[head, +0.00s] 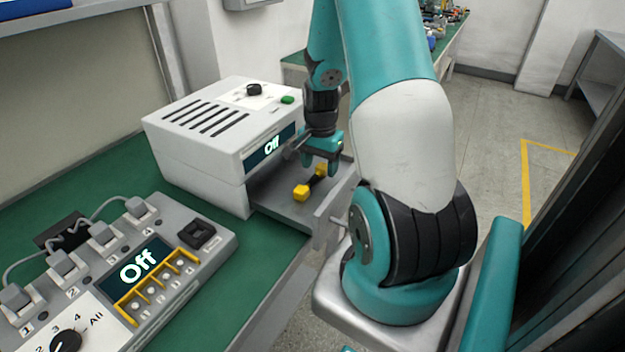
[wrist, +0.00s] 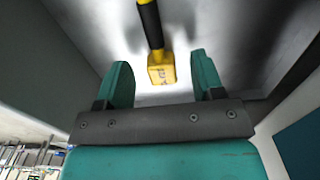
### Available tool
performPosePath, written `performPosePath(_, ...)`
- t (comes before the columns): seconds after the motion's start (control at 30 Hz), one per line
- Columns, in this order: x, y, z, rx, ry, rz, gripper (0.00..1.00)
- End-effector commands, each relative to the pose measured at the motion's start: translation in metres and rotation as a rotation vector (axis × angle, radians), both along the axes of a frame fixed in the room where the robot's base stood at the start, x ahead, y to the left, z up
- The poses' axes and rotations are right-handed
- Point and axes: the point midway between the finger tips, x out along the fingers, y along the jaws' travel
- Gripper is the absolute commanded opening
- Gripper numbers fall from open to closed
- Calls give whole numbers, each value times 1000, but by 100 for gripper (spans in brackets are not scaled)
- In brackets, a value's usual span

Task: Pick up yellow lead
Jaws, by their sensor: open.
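The yellow lead (head: 301,192) has a yellow block end and a black grip. It lies on the grey metal tray (head: 275,205) beside the white box in the head view. In the wrist view the yellow lead (wrist: 160,70) shows its block end between and just beyond my fingertips, with its black part running up out of the picture. My gripper (head: 322,165) is above the tray, close to the lead. In the wrist view my gripper (wrist: 160,80) is open, with teal fingers on either side and nothing held.
The white box (head: 215,140) with an "Off" display stands on the green bench (head: 265,255) left of my gripper. A grey control panel (head: 130,270) with sockets, a cable and another "Off" display lies at the front left. The tray has raised edges.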

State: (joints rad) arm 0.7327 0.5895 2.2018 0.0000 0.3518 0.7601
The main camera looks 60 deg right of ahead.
Motion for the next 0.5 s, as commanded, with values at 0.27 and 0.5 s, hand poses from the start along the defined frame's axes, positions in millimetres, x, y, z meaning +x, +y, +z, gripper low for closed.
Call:
performPosePath(0.27, 0, -1, -16, -2, -2, 0, 62)
performPosePath(0.5, 0, 0, -16, -1, -1, 0, 32)
